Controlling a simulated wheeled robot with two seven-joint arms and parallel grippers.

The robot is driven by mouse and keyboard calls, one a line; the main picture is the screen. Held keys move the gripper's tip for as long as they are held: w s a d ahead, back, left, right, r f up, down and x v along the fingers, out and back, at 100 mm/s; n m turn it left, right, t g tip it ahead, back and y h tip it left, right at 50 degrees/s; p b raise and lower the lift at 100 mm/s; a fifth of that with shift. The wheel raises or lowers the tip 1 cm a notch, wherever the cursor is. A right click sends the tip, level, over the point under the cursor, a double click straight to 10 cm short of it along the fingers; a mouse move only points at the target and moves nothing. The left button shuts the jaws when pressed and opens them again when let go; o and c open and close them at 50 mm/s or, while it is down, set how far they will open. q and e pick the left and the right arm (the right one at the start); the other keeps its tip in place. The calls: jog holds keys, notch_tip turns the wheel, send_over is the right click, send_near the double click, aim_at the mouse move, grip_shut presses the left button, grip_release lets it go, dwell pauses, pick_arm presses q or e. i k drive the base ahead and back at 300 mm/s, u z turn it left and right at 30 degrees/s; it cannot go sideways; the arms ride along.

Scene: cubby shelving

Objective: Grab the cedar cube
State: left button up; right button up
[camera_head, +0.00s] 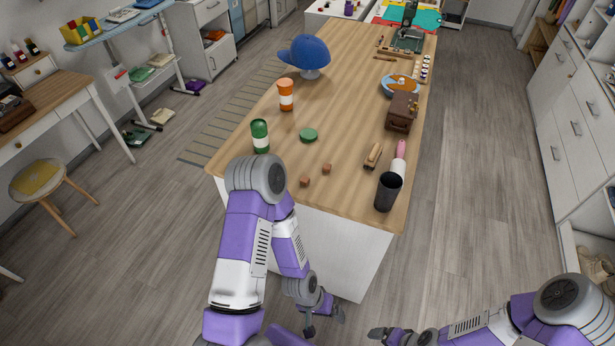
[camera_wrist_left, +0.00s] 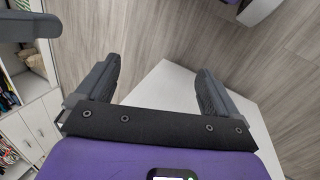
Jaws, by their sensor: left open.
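Two small brown cubes lie near the front edge of the wooden worktop in the head view, one to the left (camera_head: 305,181) and one slightly farther back to the right (camera_head: 327,168). I cannot tell which is cedar. My left gripper (camera_head: 323,318) hangs low in front of the counter, below the worktop and well apart from both cubes. In the left wrist view its two dark fingers (camera_wrist_left: 157,70) are spread with nothing between them. My right gripper (camera_head: 385,335) is at the bottom edge, partly cut off; its jaws are unclear.
Floor is open to the right.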

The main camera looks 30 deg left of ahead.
aim_at(305, 181)
jog(key=z, duration=1.8)
jog(key=k, duration=0.85)
jog(key=u, duration=1.9)
